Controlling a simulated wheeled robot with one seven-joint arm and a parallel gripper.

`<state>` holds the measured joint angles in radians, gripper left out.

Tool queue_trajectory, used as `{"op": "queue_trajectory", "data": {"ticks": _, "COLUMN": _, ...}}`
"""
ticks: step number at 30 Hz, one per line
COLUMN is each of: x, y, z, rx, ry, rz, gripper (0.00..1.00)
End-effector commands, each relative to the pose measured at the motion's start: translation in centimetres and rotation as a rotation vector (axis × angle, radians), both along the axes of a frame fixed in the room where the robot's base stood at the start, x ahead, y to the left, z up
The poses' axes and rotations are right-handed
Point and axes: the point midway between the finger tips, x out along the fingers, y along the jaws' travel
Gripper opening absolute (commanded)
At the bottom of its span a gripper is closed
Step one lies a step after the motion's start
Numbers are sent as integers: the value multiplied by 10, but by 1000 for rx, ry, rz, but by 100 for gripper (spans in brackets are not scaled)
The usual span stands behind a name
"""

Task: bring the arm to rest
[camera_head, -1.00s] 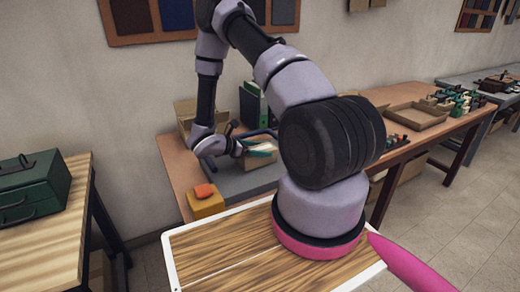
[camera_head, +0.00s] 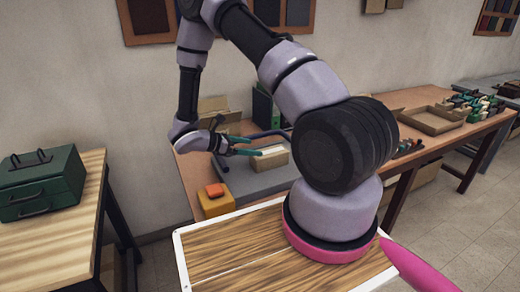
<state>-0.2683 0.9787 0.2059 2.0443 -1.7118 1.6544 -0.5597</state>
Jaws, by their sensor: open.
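My gripper (camera_head: 250,148) is at the end of my arm, left of the arm's thick dark joint. Its two teal fingers point right and are spread apart. A pale block (camera_head: 274,157) lies on a grey surface just beyond the fingertips. In this view the lower finger overlaps the block's left end, and I cannot tell whether they touch. Nothing shows between the fingers. My arm arches up from its pink-ringed base, and its top runs out of the picture.
A yellow block with an orange top (camera_head: 215,199) stands at the brown workbench's (camera_head: 188,165) near left corner. A cardboard tray (camera_head: 431,121) and several small parts lie to the right. A green toolbox (camera_head: 41,183) sits on the left table (camera_head: 45,235). Open floor lies at right.

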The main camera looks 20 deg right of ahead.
Motion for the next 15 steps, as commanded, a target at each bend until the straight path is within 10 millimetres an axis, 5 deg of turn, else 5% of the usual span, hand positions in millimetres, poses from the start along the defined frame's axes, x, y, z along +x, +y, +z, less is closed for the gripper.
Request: {"op": "queue_trajectory", "data": {"ticks": 15, "x": -1, "y": 8, "z": 4, "rx": 0, "ry": -1, "rz": -1, "gripper": 100}}
